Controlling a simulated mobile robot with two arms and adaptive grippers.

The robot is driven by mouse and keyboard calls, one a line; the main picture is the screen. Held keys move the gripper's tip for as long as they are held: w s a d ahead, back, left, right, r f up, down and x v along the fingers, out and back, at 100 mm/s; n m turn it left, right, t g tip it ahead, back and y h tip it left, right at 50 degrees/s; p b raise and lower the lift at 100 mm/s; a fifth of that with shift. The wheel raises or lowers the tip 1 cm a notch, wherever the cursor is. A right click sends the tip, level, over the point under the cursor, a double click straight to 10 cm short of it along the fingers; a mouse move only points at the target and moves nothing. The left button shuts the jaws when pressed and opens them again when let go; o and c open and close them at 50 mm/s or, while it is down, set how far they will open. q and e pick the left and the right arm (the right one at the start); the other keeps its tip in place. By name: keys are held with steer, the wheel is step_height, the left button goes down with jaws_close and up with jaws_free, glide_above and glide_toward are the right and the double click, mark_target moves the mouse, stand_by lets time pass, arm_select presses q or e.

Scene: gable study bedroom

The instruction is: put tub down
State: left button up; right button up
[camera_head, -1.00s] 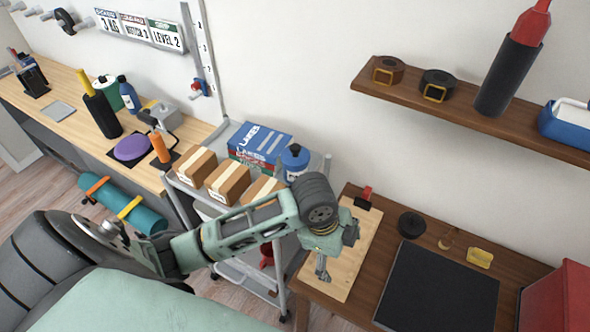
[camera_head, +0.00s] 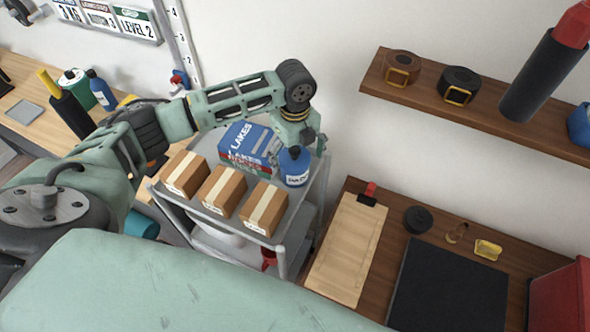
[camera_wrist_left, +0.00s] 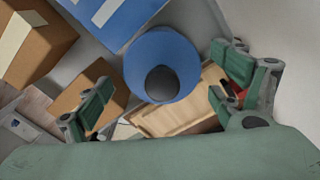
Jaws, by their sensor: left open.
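The tub (camera_head: 294,172) is a blue round container with a dark cap and a white label. It stands upright on the top shelf of the grey cart, near the shelf's right end. My left gripper (camera_head: 298,146) is above it, coming from the left and over the top. In the left wrist view, the tub (camera_wrist_left: 140,72) shows from above between the spread fingers, with visible gaps on both sides. The left gripper (camera_wrist_left: 163,92) is open and holds nothing. My right gripper is not in view.
On the cart (camera_head: 222,228), three brown boxes (camera_head: 222,191) line the front and a blue carton (camera_head: 243,145) stands beside the tub. A wooden desk with a cutting board (camera_head: 345,250) and a black mat (camera_head: 450,285) lies right. A wall shelf (camera_head: 490,117) hangs above.

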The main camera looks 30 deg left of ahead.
mark_target(292, 180)
arm_select(q)
steer(key=f, duration=0.3)
steer(key=shift+w+a+p, duration=0.1)
steer(key=shift+a+p, duration=0.15)
steer(key=shift+p, duration=0.1)
steer(key=shift+f, duration=0.45)
steer(key=c, duration=1.3)
steer(key=shift+w, duration=0.1)
jaws_close()
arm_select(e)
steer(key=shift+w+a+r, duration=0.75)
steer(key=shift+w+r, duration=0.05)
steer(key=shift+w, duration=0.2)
